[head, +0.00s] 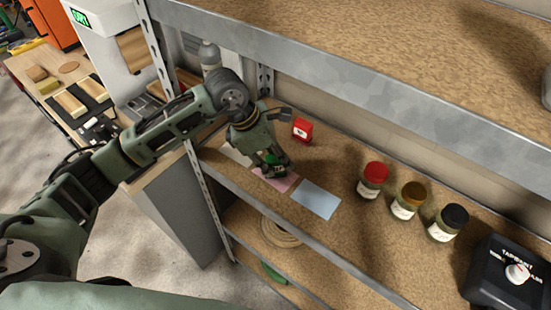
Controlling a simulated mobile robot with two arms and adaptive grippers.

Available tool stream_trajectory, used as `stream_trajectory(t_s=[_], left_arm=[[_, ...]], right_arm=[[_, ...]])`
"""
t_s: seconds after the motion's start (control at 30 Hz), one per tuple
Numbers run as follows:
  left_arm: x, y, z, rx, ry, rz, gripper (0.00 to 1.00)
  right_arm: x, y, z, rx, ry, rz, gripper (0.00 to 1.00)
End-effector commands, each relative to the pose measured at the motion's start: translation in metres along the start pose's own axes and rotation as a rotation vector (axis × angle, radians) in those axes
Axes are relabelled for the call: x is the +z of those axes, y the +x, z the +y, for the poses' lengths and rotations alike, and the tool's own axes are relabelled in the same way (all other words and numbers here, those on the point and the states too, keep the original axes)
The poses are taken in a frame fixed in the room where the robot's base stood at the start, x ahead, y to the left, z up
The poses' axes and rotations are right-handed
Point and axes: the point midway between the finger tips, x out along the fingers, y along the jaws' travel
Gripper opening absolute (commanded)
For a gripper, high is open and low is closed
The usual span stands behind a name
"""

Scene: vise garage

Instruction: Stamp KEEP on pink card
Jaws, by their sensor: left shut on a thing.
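The pink card (285,184) lies on the shelf board, between a pale card (234,154) on its left and a light blue card (317,200) on its right. My left gripper (273,166) points down over the pink card and hides part of it. It is shut on a small green stamp (271,158), mostly hidden by the fingers. I cannot tell whether the stamp touches the card or what it reads. A red stamp (302,129) with a white marking stands behind the cards, apart from the gripper. My right gripper is out of view.
An upper shelf (360,75) overhangs the board. A grey bottle (210,58) stands behind my arm.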

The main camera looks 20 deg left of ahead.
Motion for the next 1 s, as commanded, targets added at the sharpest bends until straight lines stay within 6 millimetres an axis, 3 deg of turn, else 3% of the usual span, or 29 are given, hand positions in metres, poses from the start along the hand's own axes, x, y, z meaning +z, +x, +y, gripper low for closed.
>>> stream_trajectory(t_s=[0.53, 1.0], left_arm=[[-0.003, 0.002, -0.002, -0.005, -0.002, 0.009, 0.06], [0.013, -0.033, 0.0, -0.001, 0.001, 0.004, 0.06]], right_arm=[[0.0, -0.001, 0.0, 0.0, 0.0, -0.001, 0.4], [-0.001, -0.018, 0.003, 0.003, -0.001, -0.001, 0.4]])
